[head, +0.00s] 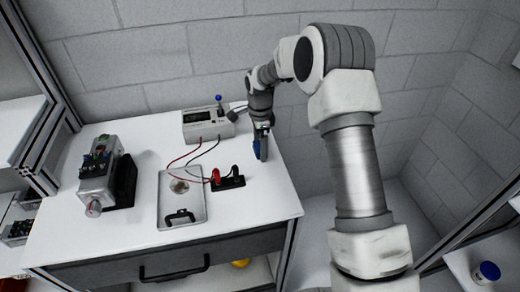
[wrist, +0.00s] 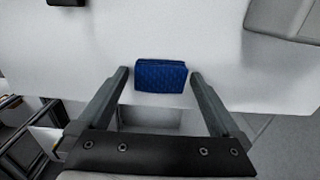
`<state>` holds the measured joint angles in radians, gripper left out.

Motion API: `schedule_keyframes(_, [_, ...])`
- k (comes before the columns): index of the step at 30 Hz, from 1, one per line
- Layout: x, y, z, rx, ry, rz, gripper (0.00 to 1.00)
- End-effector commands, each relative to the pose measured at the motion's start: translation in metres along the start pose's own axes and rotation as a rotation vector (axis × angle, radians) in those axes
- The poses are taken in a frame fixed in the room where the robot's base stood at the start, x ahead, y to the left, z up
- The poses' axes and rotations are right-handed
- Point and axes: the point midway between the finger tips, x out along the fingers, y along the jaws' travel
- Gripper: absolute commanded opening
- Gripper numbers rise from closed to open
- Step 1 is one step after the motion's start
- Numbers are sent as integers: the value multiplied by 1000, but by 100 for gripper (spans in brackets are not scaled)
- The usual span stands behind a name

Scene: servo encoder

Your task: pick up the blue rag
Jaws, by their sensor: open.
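The blue rag (wrist: 161,76) is a folded, quilted blue pad on the white table (wrist: 180,35), near its edge in the wrist view. My gripper (wrist: 160,72) is open, with one finger on each side of the rag and a gap on both sides. In the head view, my gripper (head: 262,142) points down at the right side of the tabletop. A small part of the blue rag (head: 257,150) shows beside it there; the rest is hidden by the gripper.
A meter box (head: 208,124) with red and black leads stands left of my gripper. A black block with red and black plugs (head: 228,181), a metal plate (head: 182,205) and a motor unit (head: 100,175) lie further left. The brick wall is close behind.

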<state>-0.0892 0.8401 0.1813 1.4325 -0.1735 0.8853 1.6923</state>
Motion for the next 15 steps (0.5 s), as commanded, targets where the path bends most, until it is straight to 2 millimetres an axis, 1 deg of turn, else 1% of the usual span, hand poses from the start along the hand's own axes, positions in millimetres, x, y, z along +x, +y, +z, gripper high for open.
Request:
schedule_keyframes(5, [0,0,0,0,0,-1,100])
schedule_keyframes(6, [0,0,0,0,0,-1,98])
schedule_keyframes(8, [0,0,0,0,0,-1,87])
schedule_keyframes(12, [0,0,0,0,1,-1,62])
schedule_keyframes(14, [0,0,0,0,1,-1,51])
schedule_keyframes(15, [0,0,0,0,1,-1,44])
